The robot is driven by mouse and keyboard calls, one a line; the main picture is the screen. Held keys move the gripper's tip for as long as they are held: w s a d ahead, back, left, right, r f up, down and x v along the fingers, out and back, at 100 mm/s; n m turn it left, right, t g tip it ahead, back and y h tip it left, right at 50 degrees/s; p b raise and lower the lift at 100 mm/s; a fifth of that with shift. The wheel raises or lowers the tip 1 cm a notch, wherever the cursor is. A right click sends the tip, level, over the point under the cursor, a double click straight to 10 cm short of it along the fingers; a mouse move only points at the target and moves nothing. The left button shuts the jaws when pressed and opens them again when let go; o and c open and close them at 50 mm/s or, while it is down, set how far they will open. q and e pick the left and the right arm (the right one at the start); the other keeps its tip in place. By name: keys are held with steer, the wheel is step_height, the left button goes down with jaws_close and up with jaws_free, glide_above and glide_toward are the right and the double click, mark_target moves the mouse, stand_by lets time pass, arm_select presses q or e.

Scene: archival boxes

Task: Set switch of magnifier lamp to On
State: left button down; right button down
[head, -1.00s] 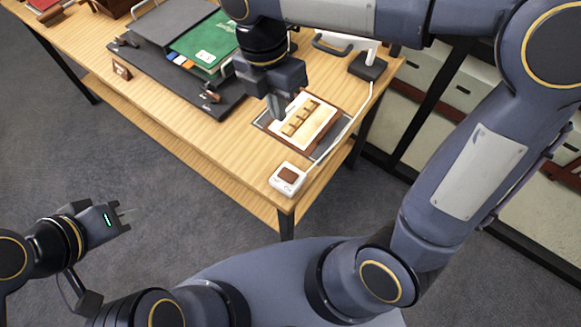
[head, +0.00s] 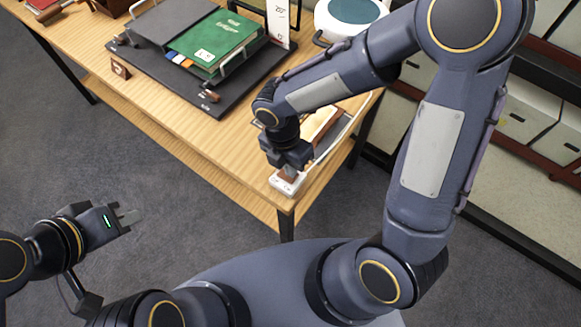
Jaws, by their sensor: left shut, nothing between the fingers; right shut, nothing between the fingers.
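The switch (head: 277,184) is a small white box with a brown rocker, at the front right corner of the wooden table. The magnifier lamp (head: 350,14) shows its white round head with a teal lens at the back right. A white cord runs along the table's right side towards the switch. My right gripper (head: 290,171) is shut and points down right at the switch, covering much of it. I cannot tell whether it touches the rocker or which way the rocker is set. My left gripper (head: 130,217) is shut and empty, off the table over the floor.
A wooden tray (head: 325,122) lies behind the switch, partly hidden by my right arm. Shelves with boxes stand at right.

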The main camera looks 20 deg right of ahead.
steer(key=shift+s+f, duration=0.1)
steer(key=shift+f, duration=0.4)
steer(key=shift+d+f+b, duration=0.1)
steer(key=shift+f+b, duration=0.3)
steer(key=shift+b, duration=0.15)
steer(key=shift+s+r, duration=0.15)
steer(key=shift+r, duration=0.05)
steer(key=shift+w+a+p, duration=0.3)
steer(key=shift+w+a, duration=0.2)
steer(key=shift+w, duration=0.25)
steer(key=shift+r, duration=0.1)
